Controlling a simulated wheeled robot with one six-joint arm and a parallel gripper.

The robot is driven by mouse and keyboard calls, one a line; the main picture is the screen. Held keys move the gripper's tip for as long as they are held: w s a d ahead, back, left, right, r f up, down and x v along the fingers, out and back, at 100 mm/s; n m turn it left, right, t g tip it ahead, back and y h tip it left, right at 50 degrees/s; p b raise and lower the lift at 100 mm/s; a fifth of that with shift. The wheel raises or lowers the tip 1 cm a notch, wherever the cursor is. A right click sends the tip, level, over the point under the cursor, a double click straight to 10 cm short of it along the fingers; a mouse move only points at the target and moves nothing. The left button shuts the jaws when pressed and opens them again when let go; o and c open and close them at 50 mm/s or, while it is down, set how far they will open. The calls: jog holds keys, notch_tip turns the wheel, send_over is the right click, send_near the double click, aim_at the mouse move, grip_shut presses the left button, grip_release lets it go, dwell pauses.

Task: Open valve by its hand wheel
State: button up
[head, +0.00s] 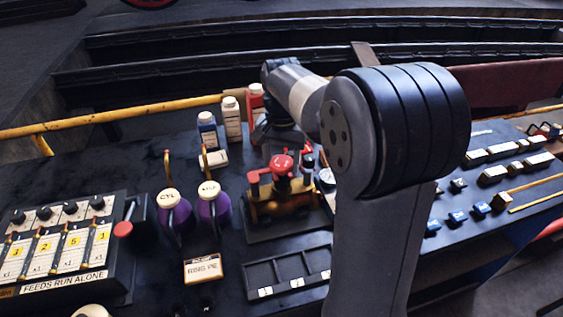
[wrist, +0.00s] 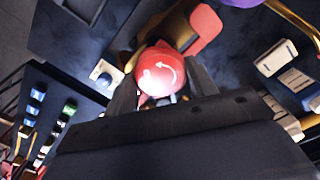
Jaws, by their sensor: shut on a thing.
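The valve has a brass body (head: 284,206) on a dark base, in the middle of the bench in the head view. Its red hand wheel (head: 282,168) sits on top. In the wrist view, the wheel's round red hub (wrist: 158,70) bears a white curved arrow. My gripper (wrist: 160,85) has one finger on each side of this hub and is shut on it. A separate red lever (wrist: 207,30) shows beside the hub. In the head view my gripper is at the wheel's far side, and its fingertips are hard to make out.
A dark divided tray (head: 262,282) lies in front. A switch panel (head: 62,240) is at far left. My arm covers the bench just right of the valve.

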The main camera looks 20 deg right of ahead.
jog(key=shift+n, duration=0.4)
jog(key=n+p, duration=0.1)
jog(key=n, duration=0.2)
jog(key=shift+r+n+p, duration=0.1)
jog(key=shift+n+p, duration=0.2)
jog(key=shift+n, duration=1)
jog(key=shift+n+p, duration=0.5)
jog(key=shift+n, duration=0.8)
jog(key=o, duration=1.1)
jog(key=shift+c, duration=1.1)
